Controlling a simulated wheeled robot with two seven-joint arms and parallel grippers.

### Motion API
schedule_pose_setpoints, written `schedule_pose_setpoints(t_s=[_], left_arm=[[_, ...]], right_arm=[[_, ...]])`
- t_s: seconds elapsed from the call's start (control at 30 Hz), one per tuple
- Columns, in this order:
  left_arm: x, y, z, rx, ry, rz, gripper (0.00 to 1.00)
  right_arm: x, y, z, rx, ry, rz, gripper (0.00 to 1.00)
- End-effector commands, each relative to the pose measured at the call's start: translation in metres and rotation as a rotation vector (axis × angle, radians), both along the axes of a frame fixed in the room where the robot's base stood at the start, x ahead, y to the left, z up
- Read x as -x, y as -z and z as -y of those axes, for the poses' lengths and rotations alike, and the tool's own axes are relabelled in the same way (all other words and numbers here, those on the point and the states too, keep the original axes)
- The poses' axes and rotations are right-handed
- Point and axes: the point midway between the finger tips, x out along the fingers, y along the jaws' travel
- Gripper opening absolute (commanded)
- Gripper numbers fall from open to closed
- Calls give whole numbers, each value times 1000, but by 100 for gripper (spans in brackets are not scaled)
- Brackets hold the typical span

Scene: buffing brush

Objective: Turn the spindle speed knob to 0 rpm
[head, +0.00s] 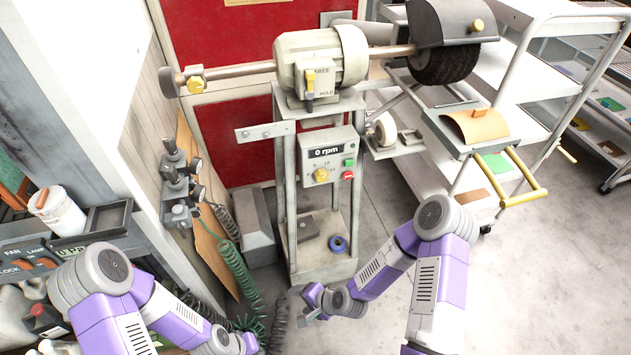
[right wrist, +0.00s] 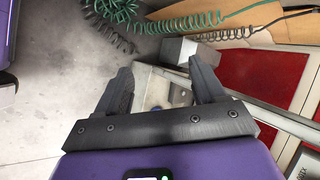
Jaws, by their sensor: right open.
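The spindle speed knob (head: 321,175) is yellow and sits on the grey control box (head: 340,150) on the machine's stand. The display (head: 326,152) above it reads 0 rpm. A green and a red button are to its right. My right gripper (head: 308,301) is below and in front of the stand, well apart from the knob. In the right wrist view its two dark fingers (right wrist: 160,82) are spread with nothing between them; the knob does not show there. My left arm ends low at the frame's bottom, and its fingers cannot be made out.
The grey motor (head: 322,60) with its shaft and dark brush (head: 445,65) tops the stand. A blue ring (head: 339,244) lies on the stand's base. A white cart (head: 480,190) stands to the right. Green coiled hoses (head: 236,275) hang at the left. Open floor lies at the lower right.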

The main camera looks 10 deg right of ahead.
Motion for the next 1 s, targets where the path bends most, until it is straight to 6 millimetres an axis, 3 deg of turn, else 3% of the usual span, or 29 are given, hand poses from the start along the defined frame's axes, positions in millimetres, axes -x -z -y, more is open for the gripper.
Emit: schedule_pose_setpoints(t_s=[0.1,0.23,0.4,0.5,0.67,1.0], left_arm=[[0,-1,0,0,0,0,0],[0,-2,0,0,-1,0,0],[0,-2,0,0,-1,0,0],[0,-3,0,0,-1,0,0],[0,-2,0,0,-1,0,0],[0,6,0,0,-1,0,0]], right_arm=[[-63,-37,2,-282,372,52,69],[-124,-89,29,-642,730,106,69],[-172,-152,83,-1084,1038,173,69],[-184,-176,109,-1271,1131,202,69],[-194,-194,130,-1412,1185,226,69],[-241,-195,129,-1424,1186,226,69]])
